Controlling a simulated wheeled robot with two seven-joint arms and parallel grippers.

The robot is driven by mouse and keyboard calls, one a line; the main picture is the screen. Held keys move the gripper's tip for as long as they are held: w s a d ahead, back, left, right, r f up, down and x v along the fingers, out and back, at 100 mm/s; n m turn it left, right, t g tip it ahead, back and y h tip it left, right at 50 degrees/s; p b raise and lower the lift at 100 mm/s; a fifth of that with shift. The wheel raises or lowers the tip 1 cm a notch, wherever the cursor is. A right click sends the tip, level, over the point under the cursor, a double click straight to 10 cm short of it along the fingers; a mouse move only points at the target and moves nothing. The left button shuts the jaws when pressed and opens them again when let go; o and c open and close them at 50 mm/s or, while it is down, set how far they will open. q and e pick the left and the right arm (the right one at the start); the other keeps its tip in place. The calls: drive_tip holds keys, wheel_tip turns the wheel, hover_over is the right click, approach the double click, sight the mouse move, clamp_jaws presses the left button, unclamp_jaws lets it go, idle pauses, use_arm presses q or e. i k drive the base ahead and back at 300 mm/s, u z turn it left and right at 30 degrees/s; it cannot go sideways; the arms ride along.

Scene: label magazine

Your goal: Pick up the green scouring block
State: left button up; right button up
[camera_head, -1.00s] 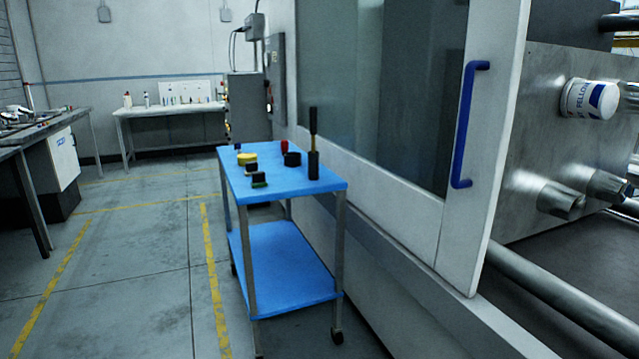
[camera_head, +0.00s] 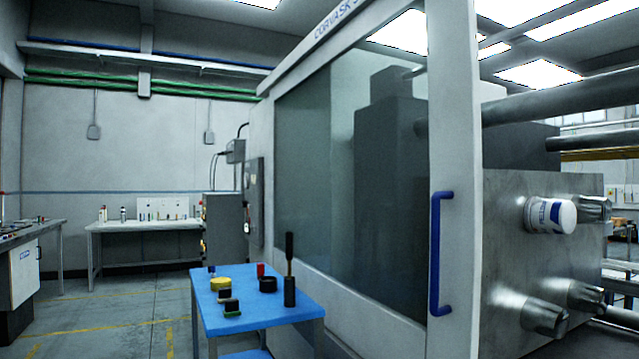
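A small dark block with a green lower layer, which looks like the green scouring block (camera_head: 232,313), lies near the front left of the blue cart's top (camera_head: 258,317). A dark block with a light layer (camera_head: 225,295) is just behind it. Neither of my grippers shows in the head view, and nothing is seen touching the block.
Also on the cart top are a yellow round item (camera_head: 220,283), a black ring-like item (camera_head: 268,284), a red item (camera_head: 260,269) and a dark upright tool (camera_head: 289,270). A large machine with a blue door handle (camera_head: 436,254) stands close on the right.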

sight(232, 309)
drive_tip(key=u, duration=0.4)
drive_tip(key=i, duration=0.75)
